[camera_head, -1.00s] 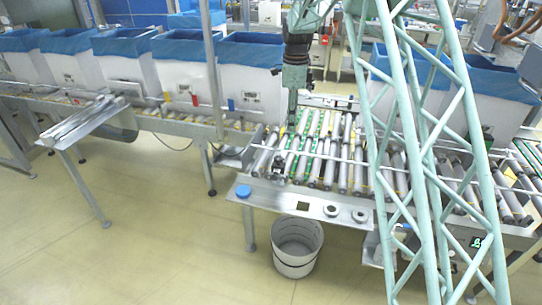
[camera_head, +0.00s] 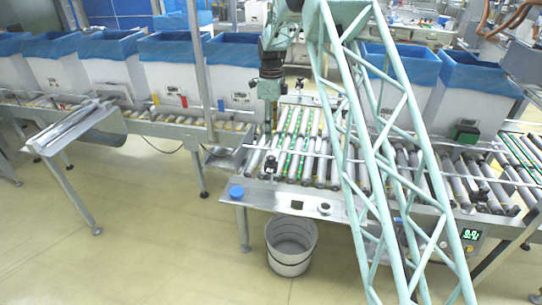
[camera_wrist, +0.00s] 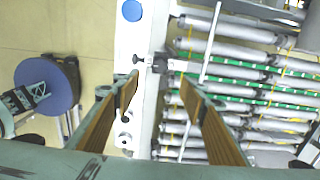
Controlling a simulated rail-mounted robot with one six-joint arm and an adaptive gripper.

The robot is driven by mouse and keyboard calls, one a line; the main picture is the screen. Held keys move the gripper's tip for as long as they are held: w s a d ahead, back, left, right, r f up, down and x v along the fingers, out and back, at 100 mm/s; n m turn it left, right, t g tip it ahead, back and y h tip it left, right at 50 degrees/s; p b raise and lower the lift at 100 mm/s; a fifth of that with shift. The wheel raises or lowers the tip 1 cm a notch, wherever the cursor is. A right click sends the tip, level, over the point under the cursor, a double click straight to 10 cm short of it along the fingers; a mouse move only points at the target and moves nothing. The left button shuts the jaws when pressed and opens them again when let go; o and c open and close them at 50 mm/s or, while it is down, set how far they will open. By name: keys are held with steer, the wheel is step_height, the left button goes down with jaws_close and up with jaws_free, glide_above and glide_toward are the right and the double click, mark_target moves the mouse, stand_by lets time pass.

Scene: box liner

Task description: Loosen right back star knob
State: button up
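My gripper (camera_wrist: 160,78) is open and empty, its two fingers apart above the conveyor's front rail. In the head view my gripper (camera_head: 270,125) points down near the left end of the roller section. A small dark knob-like fitting (camera_wrist: 160,63) with a clamp shows just ahead of the gap between the fingertips, apart from them. It also shows as a dark fitting (camera_head: 270,163) on the front edge of the rollers in the head view. Its star shape is too small to make out. I cannot tell which knob is the right back one.
Grey rollers (camera_head: 318,165) with green strips lie beside the front metal panel (camera_head: 280,198), which carries a blue button (camera_head: 236,191). A thin metal rod (camera_wrist: 210,45) crosses the rollers near the right finger. A grey bucket (camera_head: 291,245) stands on the floor. White bins line the back.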

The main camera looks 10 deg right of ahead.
mark_target(271, 157)
steer(key=shift+f+b, duration=0.9)
steer(key=shift+f, duration=5.95)
steer(key=c, duration=0.9)
